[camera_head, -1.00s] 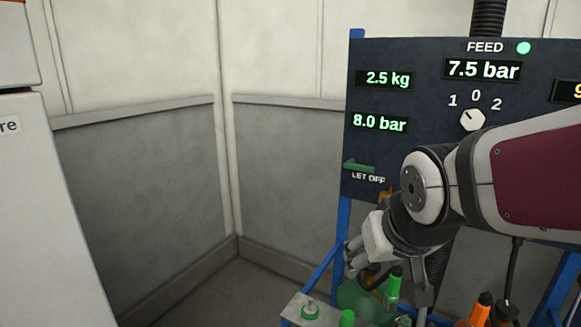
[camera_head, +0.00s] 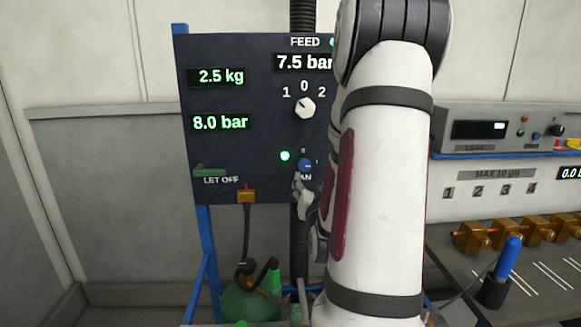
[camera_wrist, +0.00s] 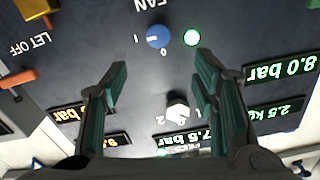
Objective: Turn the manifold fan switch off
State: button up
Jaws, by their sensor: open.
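The fan switch is a round blue knob (camera_head: 305,165) on the dark panel, partly crowded by my arm in the head view. In the wrist view, which is upside down, the blue knob (camera_wrist: 157,37) sits between the marks I and 0, and its white line appears to point toward I. A lit green lamp (camera_wrist: 192,37) is beside it, also visible in the head view (camera_head: 285,155). My gripper (camera_wrist: 159,62) is open and empty, its two green-padded fingers apart, with the knob just beyond the fingertips in the picture. Contact is not visible.
The white FEED selector (camera_head: 304,107) is above the fan switch. A green LET OFF lever (camera_head: 210,171) and a brass fitting (camera_head: 246,195) with a hose are at lower left. A gauge box (camera_head: 495,128) and brass valves (camera_head: 473,237) stand at right.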

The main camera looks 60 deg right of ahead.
aim_at(305, 165)
jog(key=b+x, duration=0.1)
jog(key=x, duration=1.2)
jog(key=shift+d, duration=0.4)
jog(key=c, duration=1.2)
